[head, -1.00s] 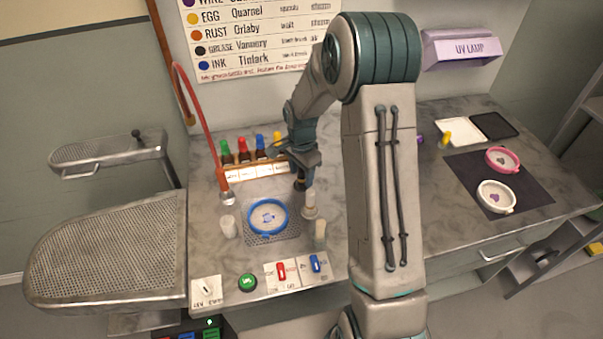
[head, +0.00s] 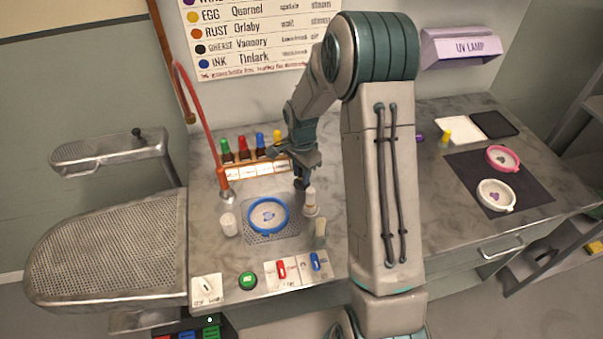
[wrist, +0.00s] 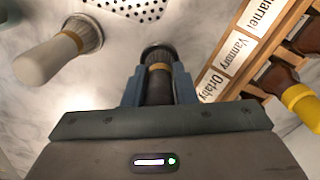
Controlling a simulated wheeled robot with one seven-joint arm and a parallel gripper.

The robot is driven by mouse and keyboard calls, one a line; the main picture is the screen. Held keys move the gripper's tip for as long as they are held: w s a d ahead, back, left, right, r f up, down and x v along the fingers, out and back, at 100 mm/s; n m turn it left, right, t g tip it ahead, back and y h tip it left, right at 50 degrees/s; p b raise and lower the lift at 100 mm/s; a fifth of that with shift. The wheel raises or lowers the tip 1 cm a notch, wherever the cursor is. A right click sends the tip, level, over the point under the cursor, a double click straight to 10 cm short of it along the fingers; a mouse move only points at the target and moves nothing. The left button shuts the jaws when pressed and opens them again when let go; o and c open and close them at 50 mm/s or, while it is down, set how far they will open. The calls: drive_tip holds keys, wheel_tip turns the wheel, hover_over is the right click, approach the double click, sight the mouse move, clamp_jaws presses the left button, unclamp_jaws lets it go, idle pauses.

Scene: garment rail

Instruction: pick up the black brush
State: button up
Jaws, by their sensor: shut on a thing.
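The black brush (wrist: 160,85) is a dark upright handle with a tan band and a dark round end. In the wrist view it sits between the two blue-grey fingers of my gripper (wrist: 159,88), which is shut on it. In the head view the brush (head: 301,184) shows as a short dark piece below my gripper (head: 302,170). I cannot tell whether its lower end touches the counter. A pale brush with a grey bristle end (wrist: 60,52) stands beside it, apart from my gripper; it also shows in the head view (head: 310,200).
A rack with labels (head: 257,171) and coloured bottles stands behind and left of my gripper. A blue hoop (head: 253,227) lies on a perforated drain in front. A red hose (head: 196,115), a white pot (head: 228,224) and switches (head: 282,269) are nearby.

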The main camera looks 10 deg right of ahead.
drive_tip(key=r, duration=0.1)
drive_tip(key=r+b, duration=0.1)
drive_tip(key=r, duration=0.2)
drive_tip(key=shift+s+d+r, duration=0.1)
drive_tip(key=shift+d, duration=0.2)
drive_tip(key=s+d+r+b, duration=0.2)
drive_tip(key=s+d+r, duration=0.3)
drive_tip(key=d, duration=0.4)
drive_tip(key=shift+s+d+r, duration=0.2)
drive_tip(key=shift+s+r, duration=0.2)
drive_tip(key=shift+r, duration=0.4)
